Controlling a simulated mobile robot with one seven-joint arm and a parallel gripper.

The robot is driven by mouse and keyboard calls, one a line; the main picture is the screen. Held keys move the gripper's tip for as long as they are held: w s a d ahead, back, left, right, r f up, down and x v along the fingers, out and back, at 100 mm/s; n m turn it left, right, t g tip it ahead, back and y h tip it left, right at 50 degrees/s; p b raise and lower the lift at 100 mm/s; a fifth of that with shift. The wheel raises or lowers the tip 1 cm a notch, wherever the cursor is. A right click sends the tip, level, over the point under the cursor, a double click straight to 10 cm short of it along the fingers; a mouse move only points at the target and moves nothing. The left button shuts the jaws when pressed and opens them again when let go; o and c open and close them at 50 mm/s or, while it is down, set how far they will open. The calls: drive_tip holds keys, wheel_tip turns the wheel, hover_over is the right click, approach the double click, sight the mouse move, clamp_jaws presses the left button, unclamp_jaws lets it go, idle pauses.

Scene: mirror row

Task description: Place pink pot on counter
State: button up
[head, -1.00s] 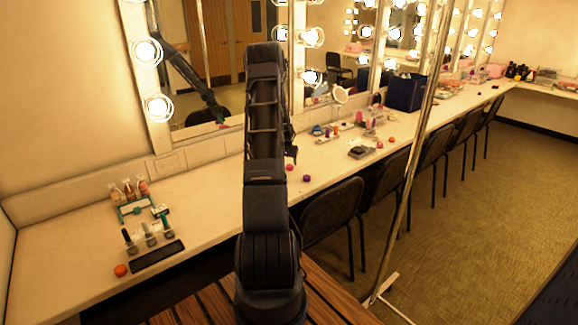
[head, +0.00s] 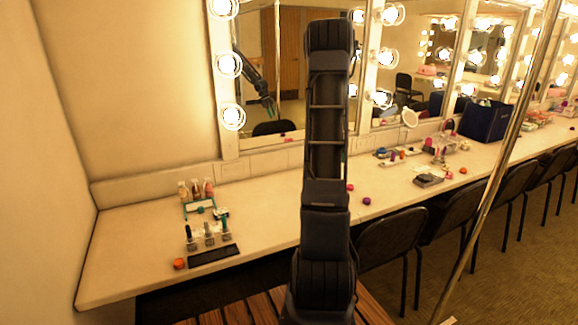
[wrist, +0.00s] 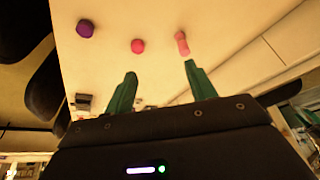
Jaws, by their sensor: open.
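My gripper (wrist: 160,69) shows in the wrist view with its two green fingers apart and nothing between them. A round pink pot (wrist: 138,46) lies on the pale counter (wrist: 110,12) beyond the fingertips. A longer pink item (wrist: 182,43) is to its right, near the right fingertip, and a purple pot (wrist: 85,28) is to its left. In the head view a small pink pot (head: 350,187) sits on the counter (head: 130,270) just right of my arm, with the purple pot (head: 367,201) near it. My arm hides my gripper there.
Bottles (head: 197,188) and a dark tray (head: 214,256) stand on the left counter, with an orange pot (head: 179,264) beside it. A mirror (head: 285,80) with bulbs backs the counter. Chairs (head: 395,240) line its front at right. A slanted metal pole (head: 490,190) rises at right.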

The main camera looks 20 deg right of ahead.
drive_tip(key=s+a+r+n+y, duration=0.1)
drive_tip(key=s+a+r, duration=0.2)
drive_tip(key=a+r, duration=0.45)
drive_tip(key=s+a+r+n+t, duration=0.15)
drive_tip(key=s+a+r, duration=0.3)
drive_tip(key=a, duration=0.55)
drive_tip(key=s+a+r+n+y, duration=0.1)
drive_tip(key=s+a+r+n, duration=0.15)
drive_tip(key=a+r, duration=0.45)
drive_tip(key=s+a+r+n, duration=0.1)
drive_tip(key=s+a+n, duration=0.1)
drive_tip(key=s+a, duration=0.7)
drive_tip(key=s+a+r+n+y, duration=0.1)
drive_tip(key=s+a+n, duration=0.1)
drive_tip(key=s+a, duration=0.8)
drive_tip(key=s, duration=0.5)
drive_tip(key=shift+s+r+n, duration=0.2)
drive_tip(key=shift+s+n, duration=0.1)
drive_tip(key=shift+s, duration=0.1)
drive_tip(key=shift+o, duration=0.6)
drive_tip(key=shift+s+f, duration=0.1)
drive_tip(key=shift+s, duration=0.15)
drive_tip(key=shift+w, duration=0.1)
